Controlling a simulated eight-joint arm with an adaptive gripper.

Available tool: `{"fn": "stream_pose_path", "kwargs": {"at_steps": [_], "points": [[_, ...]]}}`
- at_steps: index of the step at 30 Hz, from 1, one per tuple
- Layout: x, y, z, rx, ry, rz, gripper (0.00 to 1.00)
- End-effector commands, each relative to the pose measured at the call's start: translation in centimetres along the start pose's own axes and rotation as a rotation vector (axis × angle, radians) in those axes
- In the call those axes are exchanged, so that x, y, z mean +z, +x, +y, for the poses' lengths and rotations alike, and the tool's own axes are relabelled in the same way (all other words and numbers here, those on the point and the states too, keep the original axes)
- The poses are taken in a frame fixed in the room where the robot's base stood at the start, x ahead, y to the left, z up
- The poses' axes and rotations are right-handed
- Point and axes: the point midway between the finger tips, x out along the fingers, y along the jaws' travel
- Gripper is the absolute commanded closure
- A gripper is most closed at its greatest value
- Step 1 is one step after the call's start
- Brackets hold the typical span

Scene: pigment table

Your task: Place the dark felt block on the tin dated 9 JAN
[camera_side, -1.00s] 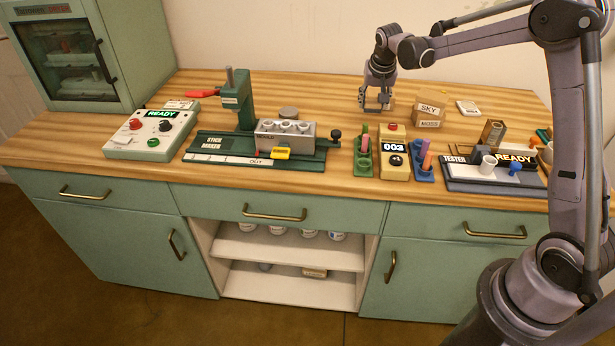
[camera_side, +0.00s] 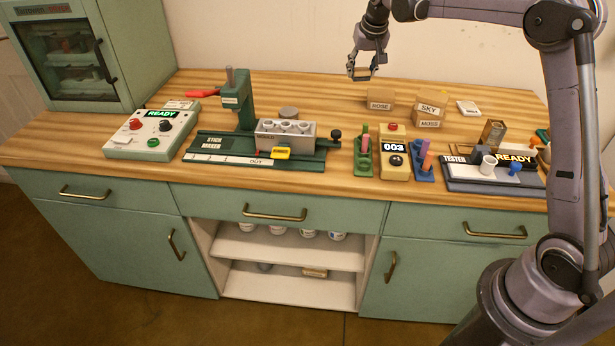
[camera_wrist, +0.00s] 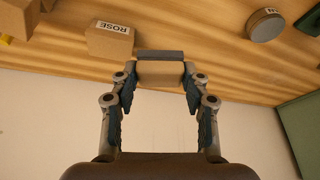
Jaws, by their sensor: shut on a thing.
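My gripper (camera_side: 360,72) is raised above the back of the table, left of the ROSE box. In the wrist view my gripper (camera_wrist: 159,88) is shut on a small tan block (camera_wrist: 160,72) with a dark grey layer (camera_wrist: 160,55) along one side, probably the felt. A low round grey tin (camera_side: 288,113) stands on the table behind the mould, left of and below my gripper. The tin also shows at the upper right of the wrist view (camera_wrist: 266,27), with a small label on its edge whose date I cannot read. Nothing is seen on its lid.
The ROSE box (camera_side: 380,98) and the stacked SKY (camera_side: 431,109) and MOSS (camera_side: 429,124) boxes stand at the back. The green stick maker post (camera_side: 238,100) rises left of the tin. The wood between the tin and the ROSE box is clear.

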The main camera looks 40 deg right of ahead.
Motion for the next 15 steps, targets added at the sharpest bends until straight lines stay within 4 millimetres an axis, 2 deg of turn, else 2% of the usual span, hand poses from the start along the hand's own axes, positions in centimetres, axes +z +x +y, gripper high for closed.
{"fn": "stream_pose_path", "kwargs": {"at_steps": [1, 6, 11, 15], "points": [[-0.7, 0.0, -2.0, -0.012, -0.029, 0.000, 0.78], [-1.8, -0.1, -6.5, -0.038, -0.093, 0.000, 0.78], [-2.1, 0.0, -8.7, -0.049, -0.121, 0.000, 0.78], [-1.8, 1.0, -10.8, -0.052, -0.126, 0.000, 0.78]]}}
